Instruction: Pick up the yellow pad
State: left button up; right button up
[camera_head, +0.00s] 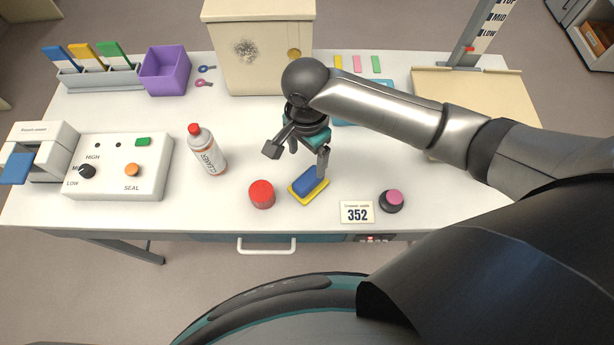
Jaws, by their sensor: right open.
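The yellow pad (312,195) lies on the white table near its front edge, in the middle of the view. A blue block (307,183) sits on top of it and covers most of it, so the yellow shows mainly along the front and right edges. My right gripper (297,159) is open and empty, with its fingers pointing down just above and behind the pad. Its right finger comes close to the blue block; I cannot tell whether they touch. My left gripper is not in view.
A card reading 352 (357,212) and a black knob with a pink top (392,201) are to the right. A beige box (258,50) stands behind.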

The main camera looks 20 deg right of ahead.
send_over(308, 178)
notch_tip(308, 178, down, 5)
jog(key=shift+a+r+b, duration=0.1)
jog(key=shift+b, duration=0.2)
jog(key=shift+f, duration=0.55)
notch_tip(308, 178, down, 4)
jog(key=shift+f+b, duration=0.15)
jog(key=shift+b, duration=0.2)
jog(key=shift+f, duration=0.35)
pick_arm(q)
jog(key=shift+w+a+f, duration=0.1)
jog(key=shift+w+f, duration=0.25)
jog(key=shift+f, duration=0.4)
pick_arm(e)
jog(key=shift+c, duration=0.6)
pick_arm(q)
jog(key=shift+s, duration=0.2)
pick_arm(e)
grip_shut()
